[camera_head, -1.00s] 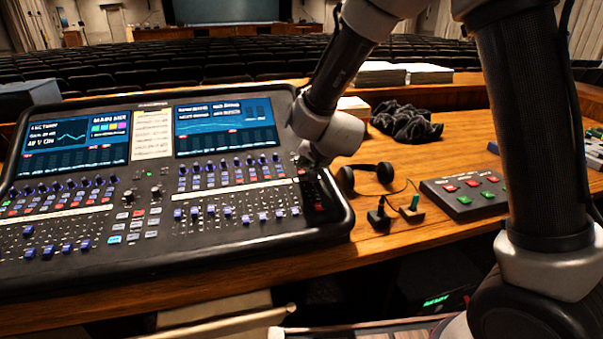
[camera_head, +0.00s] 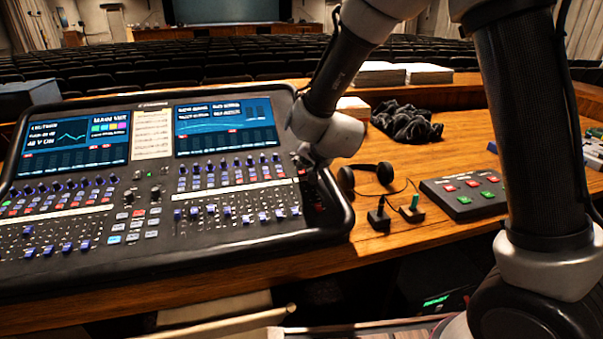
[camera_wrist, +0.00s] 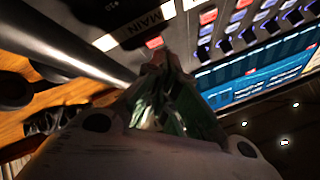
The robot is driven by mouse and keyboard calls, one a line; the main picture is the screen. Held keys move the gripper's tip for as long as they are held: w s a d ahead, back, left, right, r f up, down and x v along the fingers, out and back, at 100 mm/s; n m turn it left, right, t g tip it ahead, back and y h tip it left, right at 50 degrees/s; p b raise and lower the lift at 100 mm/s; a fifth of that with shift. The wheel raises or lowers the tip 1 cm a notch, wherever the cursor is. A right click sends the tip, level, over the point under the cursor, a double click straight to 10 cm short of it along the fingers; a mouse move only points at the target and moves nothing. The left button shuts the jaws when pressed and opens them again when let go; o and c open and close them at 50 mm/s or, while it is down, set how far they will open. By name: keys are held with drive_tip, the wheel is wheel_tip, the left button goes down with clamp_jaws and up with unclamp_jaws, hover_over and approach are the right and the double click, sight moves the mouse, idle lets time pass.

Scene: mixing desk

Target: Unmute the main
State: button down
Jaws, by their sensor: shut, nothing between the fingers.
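The mixing console (camera_head: 190,248) lies on the wooden desk at the left and middle of the head view. My gripper (camera_head: 316,190) is over its right end strip, with the fingers pointing down. In the wrist view, my gripper (camera_wrist: 153,62) is shut and empty, its tips close to a red button (camera_wrist: 155,42). A label reading MAIN (camera_wrist: 151,20) is just beyond that button. I cannot tell whether the tips touch the button. My gripper hides part of the end strip in the head view.
Dark cloth (camera_head: 405,124) and paper stacks (camera_head: 379,76) are behind. Bare desk shows between them.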

drive_tip(key=shift+f, duration=0.25)
drive_tip(key=shift+f, duration=0.35)
idle(0.7)
drive_tip(key=shift+r, duration=0.75)
drive_tip(key=r, duration=0.5)
drive_tip(key=shift+s, duration=0.25)
idle(0.7)
